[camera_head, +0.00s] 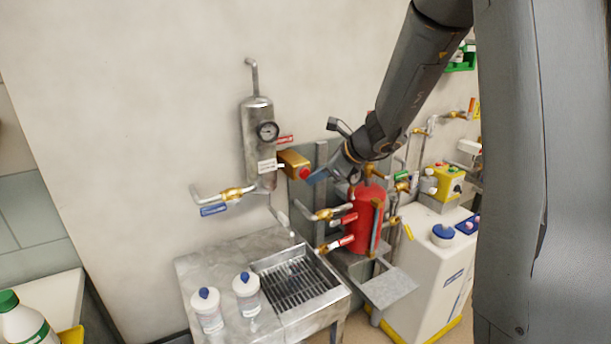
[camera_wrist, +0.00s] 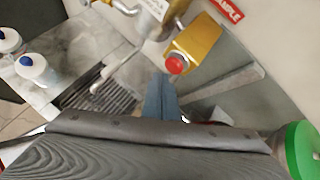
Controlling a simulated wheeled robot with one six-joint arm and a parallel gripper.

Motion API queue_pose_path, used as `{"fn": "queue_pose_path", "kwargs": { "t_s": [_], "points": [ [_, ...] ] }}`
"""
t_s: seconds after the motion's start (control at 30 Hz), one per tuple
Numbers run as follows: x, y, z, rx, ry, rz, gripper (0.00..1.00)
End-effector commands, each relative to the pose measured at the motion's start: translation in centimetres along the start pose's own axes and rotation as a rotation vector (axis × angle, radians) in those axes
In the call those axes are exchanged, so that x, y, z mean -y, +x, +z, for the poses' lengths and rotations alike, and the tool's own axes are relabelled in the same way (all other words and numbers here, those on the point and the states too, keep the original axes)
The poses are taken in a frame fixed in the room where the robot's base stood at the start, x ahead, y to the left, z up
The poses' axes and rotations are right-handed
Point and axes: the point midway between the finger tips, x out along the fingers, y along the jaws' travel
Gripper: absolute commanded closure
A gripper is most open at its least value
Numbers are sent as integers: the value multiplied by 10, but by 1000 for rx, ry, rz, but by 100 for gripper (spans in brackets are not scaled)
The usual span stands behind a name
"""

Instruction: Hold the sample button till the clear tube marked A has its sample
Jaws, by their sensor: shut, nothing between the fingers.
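The sample button is a red round cap (camera_wrist: 175,64) on a brass-coloured block (camera_wrist: 197,45). In the head view the block (camera_head: 292,163) sits on the wall beside a silver vessel (camera_head: 257,140) with a gauge. My gripper (camera_head: 318,177) is shut and empty, just right of the button's red face (camera_head: 304,172). In the wrist view its blue fingertips (camera_wrist: 160,82) lie just below the button, with a small gap in the picture. I cannot make out a clear tube marked A in either view. A curved spout (camera_wrist: 105,82) hangs over the grated sink.
A sink with a drain grate (camera_head: 300,284) is set in a grey counter (camera_head: 205,268). Two white blue-capped bottles (camera_head: 208,310) (camera_head: 247,292) stand on it. A red cylinder (camera_head: 366,215) with pipes and valve handles is close under my arm. A red SAMPLE sign (camera_wrist: 229,8) is on the wall.

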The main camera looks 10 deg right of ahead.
Motion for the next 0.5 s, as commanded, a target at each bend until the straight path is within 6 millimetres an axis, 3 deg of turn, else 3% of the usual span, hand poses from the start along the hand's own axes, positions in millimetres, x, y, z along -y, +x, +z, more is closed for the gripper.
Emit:
{"fn": "queue_pose_path", "kwargs": {
  "t_s": [0.5],
  "points": [
    [4, 6, 4, 0, 1, 0, 100]
  ]
}}
